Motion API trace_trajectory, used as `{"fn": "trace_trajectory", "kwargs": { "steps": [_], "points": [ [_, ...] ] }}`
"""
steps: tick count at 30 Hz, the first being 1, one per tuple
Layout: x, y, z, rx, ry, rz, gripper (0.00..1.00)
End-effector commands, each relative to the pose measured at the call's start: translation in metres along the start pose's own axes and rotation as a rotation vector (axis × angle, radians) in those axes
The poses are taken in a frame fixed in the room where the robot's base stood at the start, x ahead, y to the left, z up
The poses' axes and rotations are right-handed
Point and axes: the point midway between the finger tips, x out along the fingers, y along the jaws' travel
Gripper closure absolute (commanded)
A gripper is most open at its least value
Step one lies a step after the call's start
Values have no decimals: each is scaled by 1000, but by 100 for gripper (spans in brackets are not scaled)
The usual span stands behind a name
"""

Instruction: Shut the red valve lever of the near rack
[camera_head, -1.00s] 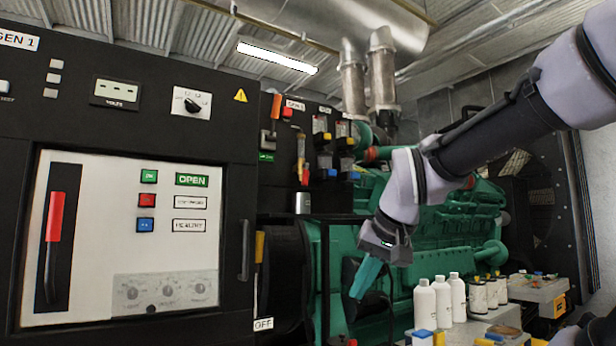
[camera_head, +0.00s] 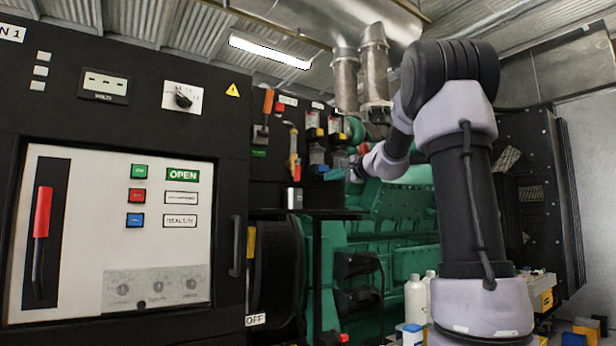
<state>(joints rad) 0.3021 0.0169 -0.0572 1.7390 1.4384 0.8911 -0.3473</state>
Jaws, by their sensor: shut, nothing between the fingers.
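A rack of filter units with coloured bowls (camera_head: 314,125) stands at the middle, right of the black genset panel. On its left side is a small brass-coloured valve with a red lever (camera_head: 294,158), small in view; its exact angle is hard to tell. My gripper (camera_head: 334,174) has teal fingertips that are shut and empty. They point left, to the right of the valve and beside the lower part of the rack. They look apart from the lever, though depth is hard to judge.
The black panel (camera_head: 120,130) with a long red handle (camera_head: 42,212) fills the left. A red-orange switch handle (camera_head: 268,101) is left of the valve. A silver can (camera_head: 294,198) stands on the shelf below. The green engine (camera_head: 400,232) and white bottles (camera_head: 414,298) are at right.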

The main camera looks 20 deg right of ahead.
Motion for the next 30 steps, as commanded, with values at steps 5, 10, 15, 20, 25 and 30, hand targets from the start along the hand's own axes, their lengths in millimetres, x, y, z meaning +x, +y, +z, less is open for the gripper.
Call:
{"fn": "trace_trajectory", "kwargs": {
  "steps": [5,10,15,20,25,30],
  "points": [
    [9,-14,-31,46,35,-68,100],
    [10,-17,-34,52,39,-78,100],
    [10,-16,-34,51,38,-77,100],
    [17,-17,-34,51,37,-76,100],
    [45,-17,-34,50,35,-74,100],
    [82,-20,-36,50,36,-74,100]
  ]
}}
